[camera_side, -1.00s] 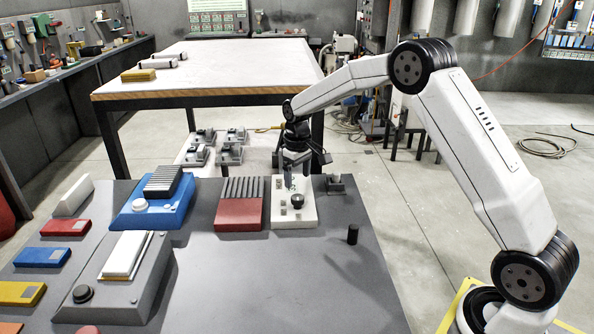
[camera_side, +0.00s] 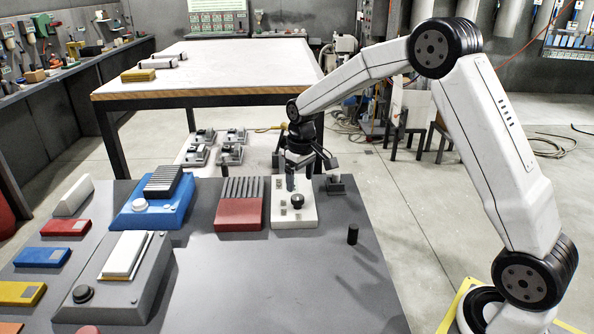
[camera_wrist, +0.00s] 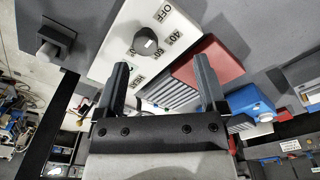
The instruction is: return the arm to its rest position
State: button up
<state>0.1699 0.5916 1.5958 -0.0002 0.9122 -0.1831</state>
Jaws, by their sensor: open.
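My gripper (camera_side: 291,180) is over the far part of the white dial panel (camera_side: 296,218) in the side view. In the wrist view the two fingers of my gripper (camera_wrist: 165,88) stand apart with nothing between them. The panel carries a dark round knob (camera_wrist: 147,40) with printed marks such as OFF around it. The knob also shows in the side view (camera_side: 297,201), in front of the gripper and apart from it. My arm reaches in from the right, bent at a high elbow.
A red block with a ribbed rack (camera_side: 238,214) is left of the panel. A blue unit (camera_side: 148,217) and a grey unit (camera_side: 125,295) stand farther left. The front middle of the table is clear.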

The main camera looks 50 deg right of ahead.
jog(key=s+a+f+t, duration=0.1)
jog(key=s+a, duration=0.3)
jog(key=s, duration=0.6)
jog(key=s+a+f+t, duration=0.1)
jog(key=s+a, duration=0.3)
jog(key=s, duration=0.7)
jog(key=shift+s+a, duration=0.25)
jog(key=shift+s, duration=0.05)
jog(key=shift+f, duration=0.1)
